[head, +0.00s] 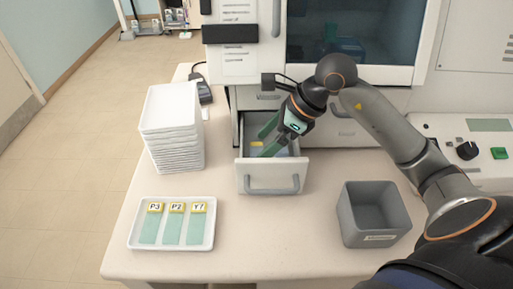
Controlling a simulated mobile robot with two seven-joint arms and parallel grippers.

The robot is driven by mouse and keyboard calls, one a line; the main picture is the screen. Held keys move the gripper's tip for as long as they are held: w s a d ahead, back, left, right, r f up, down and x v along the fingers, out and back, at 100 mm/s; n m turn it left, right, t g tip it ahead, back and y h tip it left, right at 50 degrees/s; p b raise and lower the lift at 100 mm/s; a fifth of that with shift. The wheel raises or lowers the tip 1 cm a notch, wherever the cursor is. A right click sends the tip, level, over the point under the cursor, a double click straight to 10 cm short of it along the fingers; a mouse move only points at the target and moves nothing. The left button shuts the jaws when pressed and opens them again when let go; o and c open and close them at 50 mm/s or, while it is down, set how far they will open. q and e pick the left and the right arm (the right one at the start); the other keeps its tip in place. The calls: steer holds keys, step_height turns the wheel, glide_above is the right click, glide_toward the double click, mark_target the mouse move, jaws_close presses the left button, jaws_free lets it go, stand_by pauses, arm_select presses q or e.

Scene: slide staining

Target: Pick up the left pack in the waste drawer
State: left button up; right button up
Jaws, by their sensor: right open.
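The waste drawer (270,182) is pulled open under the white cabinet, its handle facing me. Inside it a small yellow patch (257,144) shows, which looks like part of a pack. My gripper and the drawer's front hide most of the contents, so I cannot tell the left pack from any other. My right gripper (264,142) reaches in from the right over the drawer's opening. My left gripper is out of view.
A stack of white trays (172,135) stands left of the drawer. In front of it a white tray (143,244) holds slides labelled P3, P2 and Y7. A grey bin (362,234) stands at right. The counter (275,240) between them is clear.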

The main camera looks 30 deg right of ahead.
steer(key=c, duration=1.5)
